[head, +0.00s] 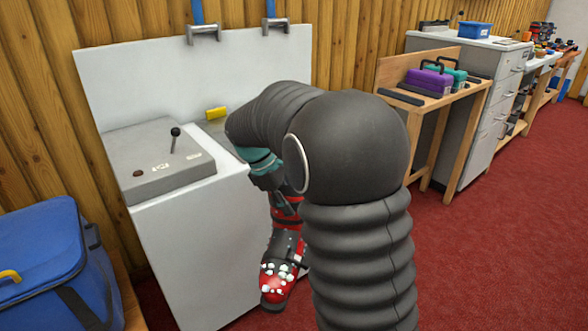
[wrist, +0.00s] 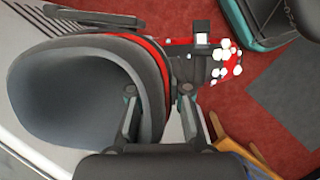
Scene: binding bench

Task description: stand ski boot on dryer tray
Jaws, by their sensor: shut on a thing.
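The ski boot (head: 279,262) is red and black with white buckle pieces, and hangs roughly upright beside the white bench's right front edge in the head view. In the wrist view the boot (wrist: 165,60) shows its wide dark cuff opening at left and its toe at right. My gripper (wrist: 158,105) is shut on the cuff wall, one finger inside the opening and one outside. In the head view my gripper (head: 272,188) is partly hidden behind my arm. I cannot pick out the dryer tray for certain; dark slots on a pale surface show at the wrist view's top left.
The white bench (head: 195,240) carries a grey box with a lever (head: 160,165) and a yellow block (head: 216,113). A blue bag (head: 45,260) stands at the left. A wooden bench with a purple case (head: 428,82) stands at the right. Red carpet is open at right.

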